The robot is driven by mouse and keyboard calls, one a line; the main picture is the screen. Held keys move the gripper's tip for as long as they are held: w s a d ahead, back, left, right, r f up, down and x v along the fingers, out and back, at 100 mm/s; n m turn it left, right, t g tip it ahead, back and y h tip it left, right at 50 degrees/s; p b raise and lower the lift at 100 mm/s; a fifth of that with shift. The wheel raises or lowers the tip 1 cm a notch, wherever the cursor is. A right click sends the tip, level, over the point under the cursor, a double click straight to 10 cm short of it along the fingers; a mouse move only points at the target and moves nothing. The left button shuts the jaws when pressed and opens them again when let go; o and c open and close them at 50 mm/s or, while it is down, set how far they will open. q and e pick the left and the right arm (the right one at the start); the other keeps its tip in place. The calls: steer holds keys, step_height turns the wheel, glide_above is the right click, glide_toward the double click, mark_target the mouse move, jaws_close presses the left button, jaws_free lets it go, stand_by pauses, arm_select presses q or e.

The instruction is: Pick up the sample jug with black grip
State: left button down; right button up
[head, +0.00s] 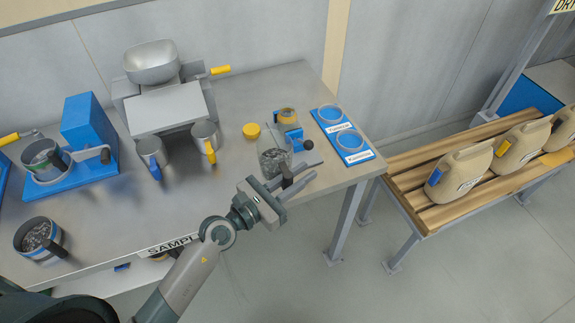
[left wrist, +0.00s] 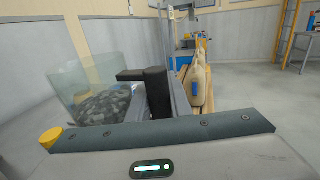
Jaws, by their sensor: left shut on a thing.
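The clear sample jug (head: 272,156) holds dark grains and stands out at the front right of the steel table. Its black grip (head: 288,171) faces the front. My left gripper (head: 293,179) is shut on this grip, with its fingers on either side of it. In the left wrist view the clear jug (left wrist: 95,88) is at the left, grains low inside, and its black grip (left wrist: 156,92) rises above the gripper body. The jug looks upright. I cannot tell whether its base touches the table. My right gripper is not in view.
Blue round-ringed trays (head: 354,158), a small blue stand (head: 289,128) and a yellow cap (head: 251,131) are close to the jug. Steel mugs with blue and yellow grips (head: 205,135) stand left. Another grain-filled container (head: 39,236) is far left. Beige jugs (head: 459,171) stand on a slatted bench.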

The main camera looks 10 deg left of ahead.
mark_target(274, 172)
arm_select(q)
steer(key=shift+s+d+r, duration=0.65)
steer(key=shift+d+r, duration=0.15)
steer(key=shift+d, duration=0.2)
steer(key=shift+n+t+y, duration=0.5)
steer(key=shift+n, duration=0.1)
steer(key=a+b, duration=0.2)
steer(key=a, duration=0.1)
steer(key=a+f+b, duration=0.1)
steer(key=a+b, duration=0.1)
steer(key=a, duration=0.1)
steer(key=a+b, duration=0.3)
steer(key=shift+s+a+f, duration=0.15)
steer(key=shift+s, duration=0.15)
steer(key=shift+n+t+y, duration=0.3)
steer(key=shift+y, duration=0.3)
steer(key=a+b, duration=0.1)
steer(key=a, duration=0.1)
steer(key=s+a+b, duration=0.2)
steer(key=a, duration=0.1)
steer(key=shift+a, duration=0.35)
steer(key=shift+a+r, duration=0.15)
steer(key=shift+r, duration=0.15)
